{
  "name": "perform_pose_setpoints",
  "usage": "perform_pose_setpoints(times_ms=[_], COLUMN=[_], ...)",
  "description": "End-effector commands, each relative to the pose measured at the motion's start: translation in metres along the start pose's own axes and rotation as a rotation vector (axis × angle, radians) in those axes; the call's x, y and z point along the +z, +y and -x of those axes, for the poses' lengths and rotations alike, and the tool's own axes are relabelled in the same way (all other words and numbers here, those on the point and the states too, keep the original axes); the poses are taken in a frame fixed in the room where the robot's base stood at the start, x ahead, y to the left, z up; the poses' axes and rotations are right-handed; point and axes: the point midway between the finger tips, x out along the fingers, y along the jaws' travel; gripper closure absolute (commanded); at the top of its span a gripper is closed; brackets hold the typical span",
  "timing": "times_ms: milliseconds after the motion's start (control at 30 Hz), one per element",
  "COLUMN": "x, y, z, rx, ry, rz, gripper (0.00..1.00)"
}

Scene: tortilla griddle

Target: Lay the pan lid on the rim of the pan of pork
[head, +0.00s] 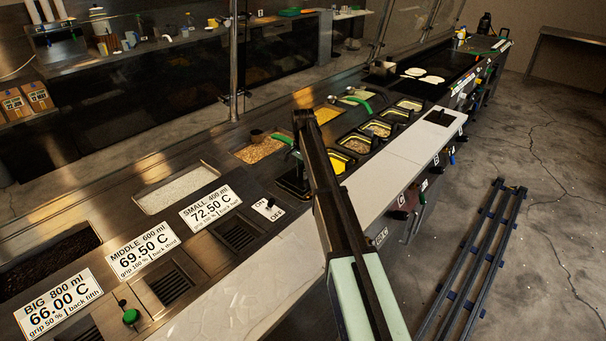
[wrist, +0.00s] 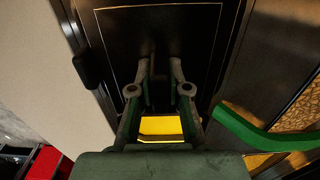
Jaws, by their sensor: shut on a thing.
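A dark square panel with a thin light edge line, which looks like the pan lid (head: 288,188), is at the counter below my gripper (head: 297,166). It fills the upper part of the wrist view (wrist: 120,40). My gripper (wrist: 161,60) is shut at the middle of the lid, probably on its handle, which the fingers hide. I cannot tell whether the lid rests on the counter or hangs just above it. A pan with pale tan contents, perhaps the pork (head: 355,145), sits in the row behind and right of the gripper. A yellow pan (head: 338,161) is nearer.
More yellow-rimmed pans (head: 394,114) continue along the counter. A green handle (wrist: 250,132) passes close to the right of my gripper. A tray of orange-brown grain (head: 258,151) lies left of it. A pale worktop strip (head: 375,185) runs along the front and is mostly clear.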

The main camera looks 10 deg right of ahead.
Motion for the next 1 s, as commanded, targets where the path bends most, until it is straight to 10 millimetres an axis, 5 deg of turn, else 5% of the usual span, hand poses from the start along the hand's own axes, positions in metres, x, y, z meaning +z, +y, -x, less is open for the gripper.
perform_pose_setpoints(times_ms=[500,533,600,1000], x=[0.0,0.0,0.0,0.0], y=[0.0,0.0,0.0,0.0], z=[-0.018,-0.018,-0.017,-0.012], rx=[0.0,0.0,0.0,-0.001], ry=[0.0,0.0,0.0,0.001], rz=[0.0,0.0,0.0,0.0], gripper=[1.0,0.77,0.59,0.59])
